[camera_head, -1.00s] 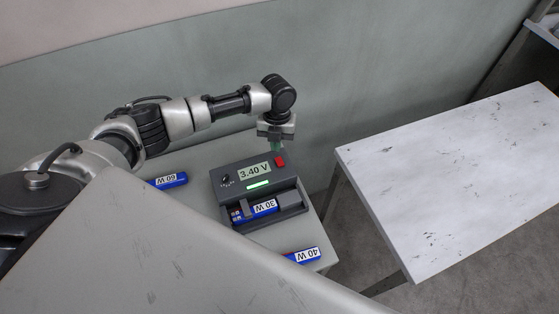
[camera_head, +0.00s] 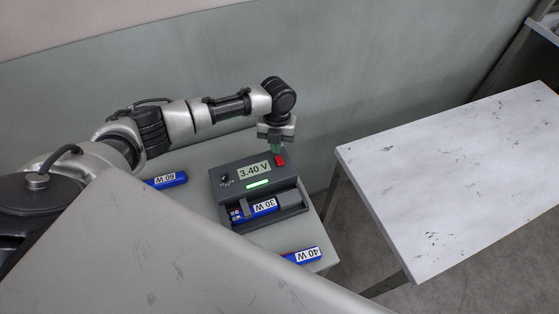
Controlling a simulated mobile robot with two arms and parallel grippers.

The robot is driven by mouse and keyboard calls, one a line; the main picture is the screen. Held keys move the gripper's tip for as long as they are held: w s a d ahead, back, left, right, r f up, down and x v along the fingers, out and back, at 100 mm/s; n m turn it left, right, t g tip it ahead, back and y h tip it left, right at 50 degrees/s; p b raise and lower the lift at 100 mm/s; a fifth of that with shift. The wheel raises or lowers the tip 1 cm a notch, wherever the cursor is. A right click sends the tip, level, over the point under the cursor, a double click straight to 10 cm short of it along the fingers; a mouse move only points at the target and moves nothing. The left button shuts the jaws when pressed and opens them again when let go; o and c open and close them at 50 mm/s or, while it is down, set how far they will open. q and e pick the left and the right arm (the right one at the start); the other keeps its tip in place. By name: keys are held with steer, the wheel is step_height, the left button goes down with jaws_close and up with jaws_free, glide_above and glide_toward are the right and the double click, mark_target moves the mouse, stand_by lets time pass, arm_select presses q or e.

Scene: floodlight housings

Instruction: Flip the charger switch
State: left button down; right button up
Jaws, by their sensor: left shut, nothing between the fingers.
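The charger (camera_head: 228,205) is a dark grey box on the small grey table, with a display reading 3.40 V and a lit green bar below it. Its red switch (camera_head: 280,160) sits at the top right corner of the sloped face. A blue battery (camera_head: 264,206) marked 30 W lies in the charger's slot. My left gripper (camera_head: 275,150) points down at the switch, shut and empty, with its green fingertips right by the switch's upper edge. I cannot tell whether they touch it. My right gripper is not in view.
A blue 60 W battery (camera_head: 166,181) lies left of the charger, and a 40 W battery (camera_head: 302,256) lies near the front right edge. A white table (camera_head: 450,180) stands to the right across a gap. A grey panel (camera_head: 180,250) fills the lower left foreground.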

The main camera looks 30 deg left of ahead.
arm_select(q)
steer(key=shift+f+b, duration=0.55)
steer(key=shift+f, duration=0.35)
step_height(320, 180, up, 7)
steer(key=p, duration=0.6)
